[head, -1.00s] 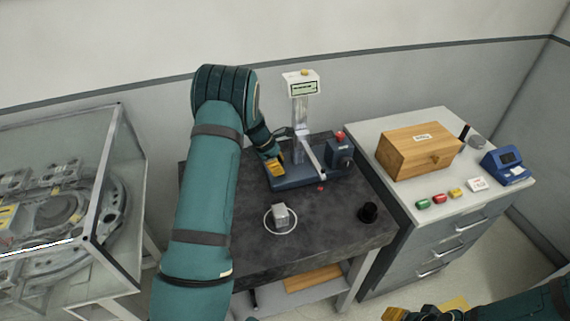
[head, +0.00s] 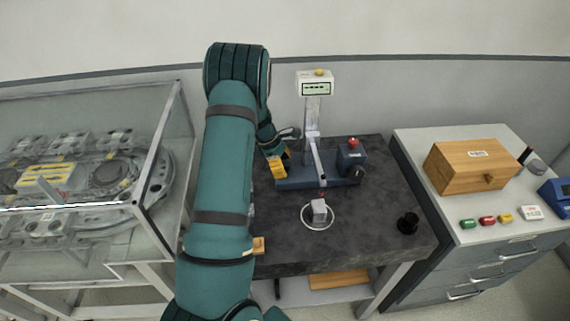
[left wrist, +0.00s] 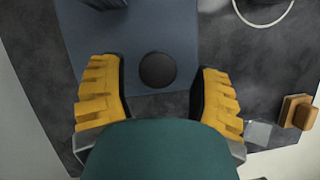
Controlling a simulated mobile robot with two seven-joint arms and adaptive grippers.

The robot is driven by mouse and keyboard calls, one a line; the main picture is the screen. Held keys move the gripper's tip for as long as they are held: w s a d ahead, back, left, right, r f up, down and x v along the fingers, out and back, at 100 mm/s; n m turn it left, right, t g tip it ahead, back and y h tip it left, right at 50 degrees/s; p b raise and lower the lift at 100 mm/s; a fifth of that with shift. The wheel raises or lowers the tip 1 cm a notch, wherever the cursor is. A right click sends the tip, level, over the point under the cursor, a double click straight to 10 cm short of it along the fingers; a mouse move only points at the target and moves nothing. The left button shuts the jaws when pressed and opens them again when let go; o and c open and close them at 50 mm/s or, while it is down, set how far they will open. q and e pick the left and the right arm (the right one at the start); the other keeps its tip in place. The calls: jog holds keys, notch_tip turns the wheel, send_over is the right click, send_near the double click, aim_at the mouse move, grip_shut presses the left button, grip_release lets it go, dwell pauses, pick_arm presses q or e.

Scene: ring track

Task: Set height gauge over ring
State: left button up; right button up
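The height gauge has a blue base (head: 326,183), an upright column and a head with a small display (head: 316,87). It stands at the back of the dark table. A thin pale ring (head: 303,222) lies on the table in front of it, around a small grey block (head: 319,211). Part of the ring shows in the left wrist view (left wrist: 263,24). My left gripper (head: 277,166) is at the left end of the base. In the left wrist view its yellow fingers (left wrist: 160,98) are apart, with a dark round knob (left wrist: 158,70) between and beyond them, not visibly touched. My right gripper is out of view.
A black cup-like part (head: 408,223) stands at the table's right. A wooden piece (left wrist: 295,111) lies near a clear block (left wrist: 258,131).

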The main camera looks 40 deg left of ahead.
pick_arm(q)
jog(key=shift+w+r, duration=0.15)
jog(key=shift+r, duration=0.25)
jog(key=v, duration=1.1)
jog(key=shift+s+a, duration=0.15)
jog(key=shift+s, duration=0.1)
